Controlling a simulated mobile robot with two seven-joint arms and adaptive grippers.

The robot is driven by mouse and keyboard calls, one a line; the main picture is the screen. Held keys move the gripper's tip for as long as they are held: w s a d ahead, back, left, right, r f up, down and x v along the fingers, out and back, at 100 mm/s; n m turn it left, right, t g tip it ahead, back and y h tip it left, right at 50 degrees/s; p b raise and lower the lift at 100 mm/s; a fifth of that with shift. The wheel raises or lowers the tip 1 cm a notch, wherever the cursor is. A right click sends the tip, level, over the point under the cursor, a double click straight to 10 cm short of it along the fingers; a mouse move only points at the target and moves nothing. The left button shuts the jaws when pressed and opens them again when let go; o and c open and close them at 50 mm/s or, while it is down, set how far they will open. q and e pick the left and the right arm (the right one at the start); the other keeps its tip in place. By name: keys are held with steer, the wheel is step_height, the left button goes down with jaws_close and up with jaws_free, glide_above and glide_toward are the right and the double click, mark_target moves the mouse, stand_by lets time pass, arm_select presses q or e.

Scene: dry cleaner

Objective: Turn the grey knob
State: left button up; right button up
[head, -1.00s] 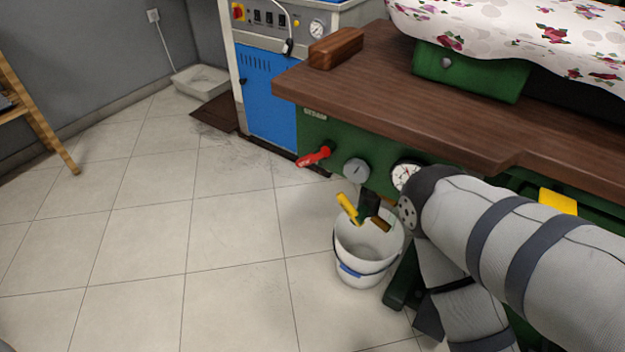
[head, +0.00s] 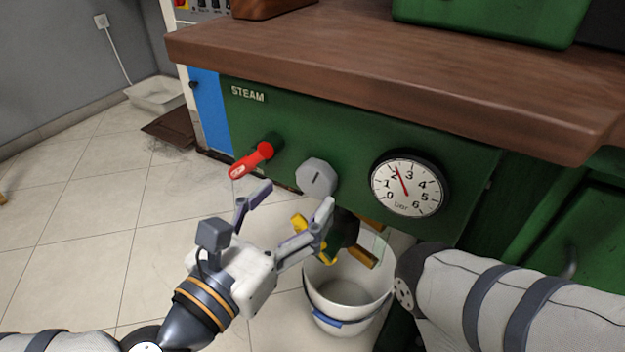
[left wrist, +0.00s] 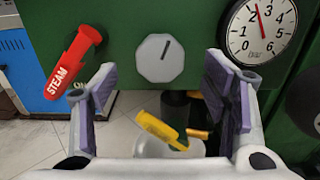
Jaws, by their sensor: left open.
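The grey knob (head: 317,178) is an eight-sided dial with a dark line, on the green panel (head: 340,135) under the wooden top. In the left wrist view the knob (left wrist: 159,58) sits ahead, between and slightly above the fingertips, its line tilted a little right of upright. My left gripper (head: 290,200) is open and empty, its fingers pointing at the panel just below the knob, apart from it. The left fingers also show in the left wrist view (left wrist: 165,80). My right gripper is not in view; only part of that arm shows at the lower right.
A red STEAM lever (head: 252,160) is left of the knob, and a round gauge (head: 407,187) is right. The wooden top (head: 400,60) overhangs the panel.

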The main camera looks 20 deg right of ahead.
mark_target(312, 181)
arm_select(q)
steer(key=x, duration=0.5)
steer(key=shift+w+d+b, duration=0.2)
steer(key=shift+b, duration=0.1)
steer(key=c, duration=1.1)
steer(key=shift+m, duration=0.3)
